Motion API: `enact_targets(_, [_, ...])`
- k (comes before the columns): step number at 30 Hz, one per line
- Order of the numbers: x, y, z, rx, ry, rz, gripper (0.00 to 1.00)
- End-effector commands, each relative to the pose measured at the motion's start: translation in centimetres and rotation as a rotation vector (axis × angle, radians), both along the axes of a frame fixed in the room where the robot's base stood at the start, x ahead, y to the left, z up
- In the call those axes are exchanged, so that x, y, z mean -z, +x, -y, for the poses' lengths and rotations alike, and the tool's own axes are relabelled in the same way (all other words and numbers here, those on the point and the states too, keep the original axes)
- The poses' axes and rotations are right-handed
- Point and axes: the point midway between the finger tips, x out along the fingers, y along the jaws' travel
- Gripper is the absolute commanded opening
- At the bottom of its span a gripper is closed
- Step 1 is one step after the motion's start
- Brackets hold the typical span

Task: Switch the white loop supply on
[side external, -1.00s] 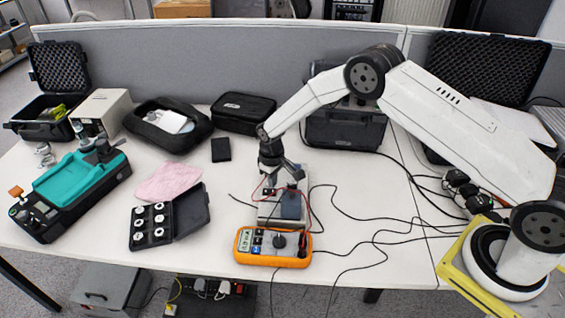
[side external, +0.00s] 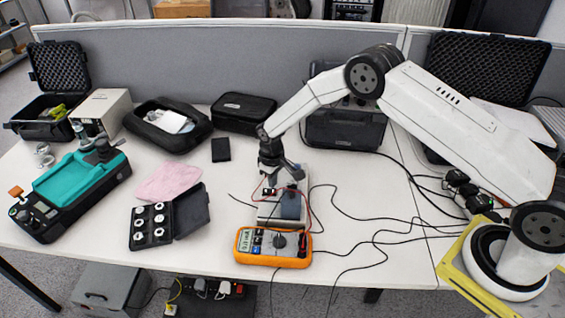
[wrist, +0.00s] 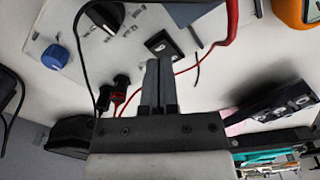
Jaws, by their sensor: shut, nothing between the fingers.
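The white loop supply (side external: 268,213) stands on the bench behind the orange meter, partly hidden by my gripper and leads. In the wrist view its pale panel (wrist: 95,60) carries a blue knob (wrist: 55,57), a large black dial (wrist: 104,15), and a black rocker switch (wrist: 163,44). A red plug and a black plug sit in its front, with leads running off. My gripper (side external: 284,183) points down over the supply. In the wrist view its fingers (wrist: 160,64) are together and empty, with the tips close to the rocker switch. I cannot tell whether they touch it.
The orange multimeter (side external: 273,246) sits in front of the supply, with red and black leads looping beside it. A black case of round weights (side external: 150,224), a pink cloth (side external: 168,182) and a teal calibrator (side external: 80,185) lie left. Black cables cross the bench on the right.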

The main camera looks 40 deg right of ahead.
Motion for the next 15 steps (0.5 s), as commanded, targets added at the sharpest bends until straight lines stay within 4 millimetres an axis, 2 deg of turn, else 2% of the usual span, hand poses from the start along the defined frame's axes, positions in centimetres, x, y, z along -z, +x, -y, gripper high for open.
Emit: enact_targets(15, [0.55, 0.01, 0.0, 0.0, 0.0, 0.0, 0.0])
